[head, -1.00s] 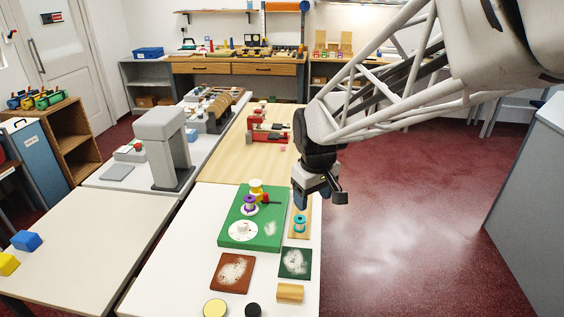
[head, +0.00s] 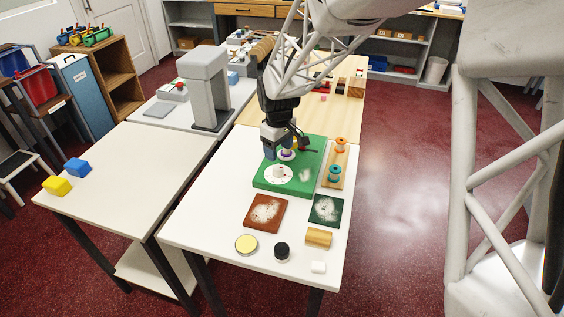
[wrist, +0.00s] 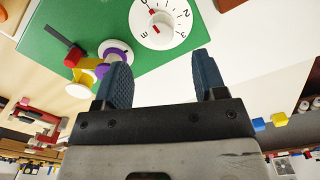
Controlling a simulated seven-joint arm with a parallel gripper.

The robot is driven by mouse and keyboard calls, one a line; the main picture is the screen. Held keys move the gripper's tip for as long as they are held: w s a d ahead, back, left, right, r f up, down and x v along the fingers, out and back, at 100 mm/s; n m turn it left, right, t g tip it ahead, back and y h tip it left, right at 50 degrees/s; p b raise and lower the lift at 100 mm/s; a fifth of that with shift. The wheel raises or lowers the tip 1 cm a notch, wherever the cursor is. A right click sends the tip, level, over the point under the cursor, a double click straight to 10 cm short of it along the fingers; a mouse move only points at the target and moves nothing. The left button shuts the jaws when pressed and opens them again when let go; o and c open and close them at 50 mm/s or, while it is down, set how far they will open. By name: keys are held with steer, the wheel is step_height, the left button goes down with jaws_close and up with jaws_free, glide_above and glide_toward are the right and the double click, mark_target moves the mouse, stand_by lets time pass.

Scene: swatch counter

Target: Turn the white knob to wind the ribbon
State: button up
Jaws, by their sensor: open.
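The white knob (head: 278,172) stands on a round white dial on a green board (head: 308,172) in the head view. In the wrist view the knob (wrist: 163,22) is near the top, on a dial (wrist: 182,32) with numbers and red marks. A purple-and-white spool (wrist: 116,52) and a yellow piece (wrist: 86,70) are beside it on the board. My gripper (head: 284,147) is above the far left part of the board, behind the knob, and partly hides the spool. In the wrist view my gripper (wrist: 162,76) is open, with nothing between its fingers and apart from the knob.
A wooden strip with orange and teal spools (head: 335,171) lies right of the board. In front are a brown plate (head: 265,212), a green plate (head: 326,210), a yellow disc (head: 246,245), a black knob (head: 282,252) and a wooden block (head: 318,237).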

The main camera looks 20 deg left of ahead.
mark_target(278, 167)
steer(key=shift+a+f, duration=0.1)
steer(key=shift+f, duration=0.15)
steer(key=shift+f, duration=3.75)
steer(key=c, duration=0.9)
steer(key=shift+m, duration=0.3)
steer(key=m, duration=0.9)
